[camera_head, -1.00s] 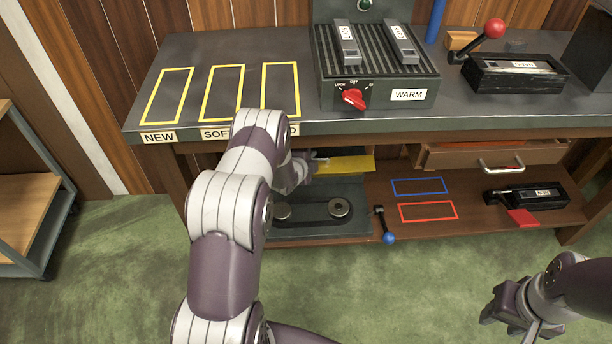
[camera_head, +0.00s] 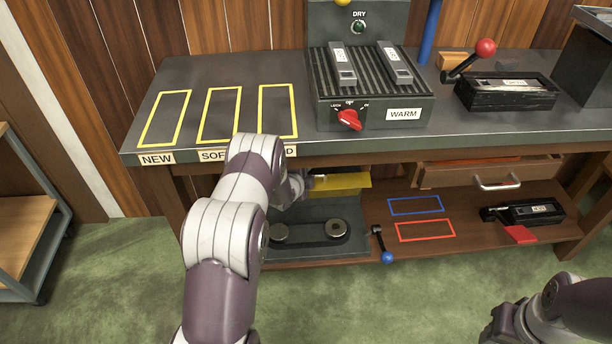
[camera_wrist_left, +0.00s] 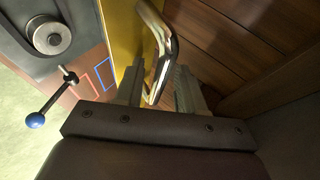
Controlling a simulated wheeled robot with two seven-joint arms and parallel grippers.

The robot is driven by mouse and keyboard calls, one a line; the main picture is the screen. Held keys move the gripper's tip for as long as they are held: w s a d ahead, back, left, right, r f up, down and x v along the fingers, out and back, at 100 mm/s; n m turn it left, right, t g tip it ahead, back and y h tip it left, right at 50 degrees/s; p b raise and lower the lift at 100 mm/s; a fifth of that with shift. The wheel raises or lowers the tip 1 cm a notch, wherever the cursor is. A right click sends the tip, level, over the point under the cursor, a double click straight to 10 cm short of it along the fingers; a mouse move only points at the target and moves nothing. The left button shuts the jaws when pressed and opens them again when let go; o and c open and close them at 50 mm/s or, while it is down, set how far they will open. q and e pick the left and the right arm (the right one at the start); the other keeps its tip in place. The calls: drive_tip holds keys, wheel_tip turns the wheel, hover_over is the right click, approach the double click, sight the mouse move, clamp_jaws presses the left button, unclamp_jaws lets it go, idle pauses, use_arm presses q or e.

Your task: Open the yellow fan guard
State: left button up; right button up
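The yellow fan guard (camera_head: 342,183) is a flat plate under the bench top. It stands out roughly level above the belt unit, clear of its two pulleys. In the left wrist view the guard (camera_wrist_left: 122,38) has a bent metal handle (camera_wrist_left: 169,47). My left gripper (camera_wrist_left: 158,82) has a finger on each side of this handle, with gaps showing, so it looks open around it. In the head view my left gripper (camera_head: 301,184) is at the guard's left end, partly hidden by my arm. My right gripper (camera_head: 500,330) is low at the right, cut off by the edge.
The belt unit (camera_head: 310,250) sits on the lower shelf. A blue-knobbed lever (camera_head: 382,246) stands beside it. Blue (camera_head: 415,205) and red (camera_head: 425,231) outlines mark clear shelf. A drawer (camera_head: 450,177) and the bench top's front edge (camera_head: 400,143) are close to the guard.

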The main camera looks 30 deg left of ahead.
use_arm(q)
drive_tip(key=a+p+v, duration=0.1)
drive_tip(key=p+v, duration=0.3)
drive_tip(key=v, duration=0.8)
drive_tip(key=shift+s+d+r, duration=0.2)
drive_tip(key=shift+s+d, duration=0.05)
drive_tip(key=shift+d, duration=0.25)
